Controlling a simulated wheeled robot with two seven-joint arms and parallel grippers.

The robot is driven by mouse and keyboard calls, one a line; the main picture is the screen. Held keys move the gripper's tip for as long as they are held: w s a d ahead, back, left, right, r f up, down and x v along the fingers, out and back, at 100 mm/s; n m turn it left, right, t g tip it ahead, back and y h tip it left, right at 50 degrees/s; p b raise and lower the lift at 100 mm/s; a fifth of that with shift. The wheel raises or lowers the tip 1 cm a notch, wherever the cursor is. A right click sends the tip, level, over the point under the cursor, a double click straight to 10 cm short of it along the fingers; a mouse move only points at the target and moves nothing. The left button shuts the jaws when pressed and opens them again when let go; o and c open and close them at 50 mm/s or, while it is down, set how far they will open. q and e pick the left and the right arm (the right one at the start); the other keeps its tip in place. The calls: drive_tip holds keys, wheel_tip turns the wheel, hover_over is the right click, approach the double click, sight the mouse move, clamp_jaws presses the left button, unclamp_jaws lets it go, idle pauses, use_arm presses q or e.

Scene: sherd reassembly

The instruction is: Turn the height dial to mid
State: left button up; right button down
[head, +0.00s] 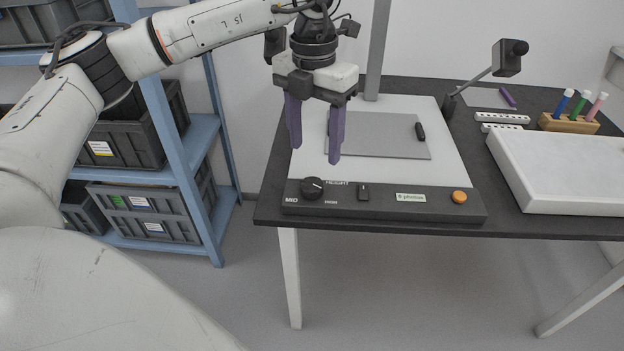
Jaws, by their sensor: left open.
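The height dial (312,188) is a round black knob at the left end of the dark control panel (385,208) on the table's front edge. The labels MID and HIGH are printed below it, and HEIGHT to its right. A light pointer mark on the knob seems to face right, away from MID, but it is small. My left gripper (314,150) hangs with its purple fingers pointing down, above and behind the dial. Its fingers are spread apart with nothing between them, and do not appear to touch the dial. My right gripper is not in view.
A rocker switch (363,193) and an orange button (459,197) share the panel. Behind lies a grey mat (378,146) with a small black object (420,132). A blue shelf (185,150) stands left.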

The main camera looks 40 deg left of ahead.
sight(312, 184)
use_arm(q)
drive_tip(key=f, duration=1)
drive_tip(key=shift+a, duration=0.3)
drive_tip(key=c, duration=1)
drive_tip(key=shift+c, duration=0.2)
